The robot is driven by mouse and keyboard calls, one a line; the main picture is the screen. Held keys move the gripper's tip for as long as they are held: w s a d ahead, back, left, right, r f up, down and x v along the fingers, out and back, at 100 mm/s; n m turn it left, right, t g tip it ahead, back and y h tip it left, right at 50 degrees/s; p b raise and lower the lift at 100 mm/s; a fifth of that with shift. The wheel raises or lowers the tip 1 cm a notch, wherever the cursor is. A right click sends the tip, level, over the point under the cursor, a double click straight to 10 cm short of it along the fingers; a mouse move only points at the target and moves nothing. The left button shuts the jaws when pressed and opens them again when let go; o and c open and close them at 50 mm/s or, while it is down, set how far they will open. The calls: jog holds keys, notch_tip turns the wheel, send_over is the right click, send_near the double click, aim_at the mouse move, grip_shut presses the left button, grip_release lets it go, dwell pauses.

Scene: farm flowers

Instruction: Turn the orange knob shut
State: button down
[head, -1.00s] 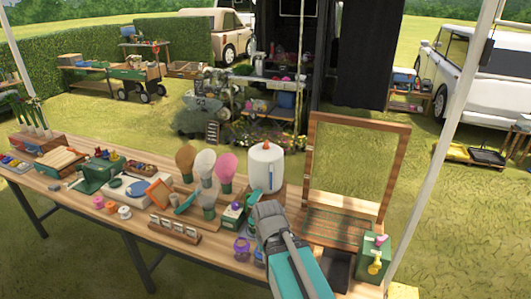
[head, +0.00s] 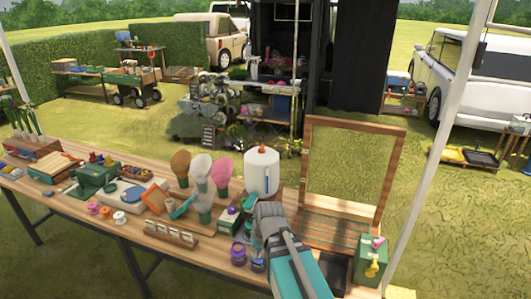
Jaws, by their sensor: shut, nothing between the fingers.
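A white cylinder-shaped container (head: 262,178) with a dark vertical strip on its side stands on the wooden table. A small orange knob-like piece (head: 262,148) sits on its top; its exact shape and setting are too small to tell. My gripper (head: 267,208) is shut and empty, just in front of the container's lower part and below the orange piece. The fingertips are partly hidden by the gripper's own body, so I cannot tell whether they touch the container. A green box (head: 367,262) with a yellow tap (head: 375,268) stands at the table's right end.
A wooden frame (head: 393,175) stands upright right of the container. Pink, white and tan brush-like heads (head: 221,172) stand close on its left. Purple jars (head: 238,255) and a dark tray (head: 335,272) lie near my arm. A pale pole (head: 440,140) rises at the right.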

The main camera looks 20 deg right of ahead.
jog(key=w+r+m+t+y, duration=0.2)
jog(key=w+r+t+y, duration=0.15)
jog(key=w, duration=0.55)
jog(key=m+t+h+b, duration=0.3)
jog(key=m+t, duration=1)
jog(key=m, duration=0.1)
send_near(269, 156)
jog(key=shift+s+d+r, duration=0.4)
jog(key=shift+d+r, duration=0.15)
jog(key=shift+d, duration=0.05)
jog(key=shift+s+d+r, duration=0.4)
jog(key=shift+d+r, duration=0.15)
jog(key=shift+d, duration=0.05)
jog(key=shift+w, duration=0.1)
jog(key=w, duration=0.3)
jog(key=w+a, duration=0.1)
jog(key=w, duration=0.5)
jog(key=shift+w+a, duration=0.25)
jog(key=shift+w, duration=0.15)
jog(key=shift+w+a, duration=0.4)
jog(key=shift+a, duration=0.2)
jog(key=shift+w+a, duration=0.4)
jog(key=shift+a, duration=0.2)
jog(key=shift+w+a, duration=0.35)
jog(key=shift+a, duration=0.1)
